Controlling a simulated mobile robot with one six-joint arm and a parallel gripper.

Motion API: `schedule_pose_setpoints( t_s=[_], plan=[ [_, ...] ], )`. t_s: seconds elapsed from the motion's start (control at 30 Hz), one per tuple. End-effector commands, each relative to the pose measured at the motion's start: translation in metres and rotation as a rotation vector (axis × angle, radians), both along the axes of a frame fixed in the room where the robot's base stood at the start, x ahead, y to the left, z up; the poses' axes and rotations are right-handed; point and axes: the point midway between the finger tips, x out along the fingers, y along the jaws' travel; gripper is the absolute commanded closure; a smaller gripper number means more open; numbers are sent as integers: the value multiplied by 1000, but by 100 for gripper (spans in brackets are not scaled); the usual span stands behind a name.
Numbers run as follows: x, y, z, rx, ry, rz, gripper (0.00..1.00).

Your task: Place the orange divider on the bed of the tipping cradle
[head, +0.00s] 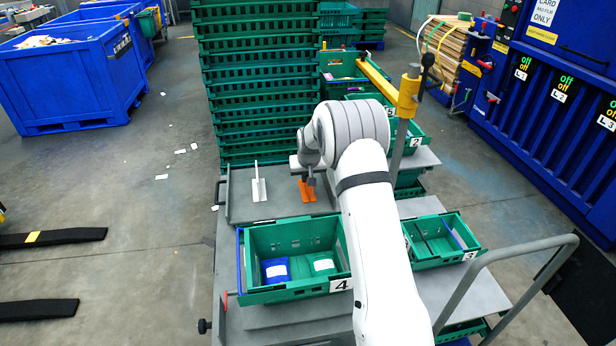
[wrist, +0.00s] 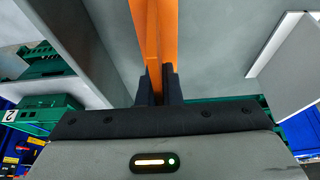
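The orange divider (head: 307,192) is on the grey shelf at the back of the trolley, to the right of a white divider (head: 260,190). My gripper (head: 308,178) is directly over it. In the wrist view the upright web of the orange divider (wrist: 154,35) runs between the two black fingers (wrist: 158,88), which are close against it on both sides. The divider appears to rest on the grey surface. I cannot clearly pick out the tipping cradle; my arm hides part of the trolley.
Green crate 3 (head: 440,255) is to the right of my arm. Tall stacked green crates (head: 255,80) stand behind. A yellow-topped post (head: 408,95) rises at the right.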

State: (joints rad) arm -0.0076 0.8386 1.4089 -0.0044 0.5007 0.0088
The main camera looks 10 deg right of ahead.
Motion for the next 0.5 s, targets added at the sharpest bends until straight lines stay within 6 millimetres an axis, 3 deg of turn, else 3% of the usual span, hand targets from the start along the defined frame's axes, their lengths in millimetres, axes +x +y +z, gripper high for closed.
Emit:
schedule_pose_setpoints(
  t_s=[0.3, 0.5],
  plan=[
    [0, -1, -2, 0, 0, -1, 74],
    [0, -1, -2, 0, 0, -1, 73]
  ],
)
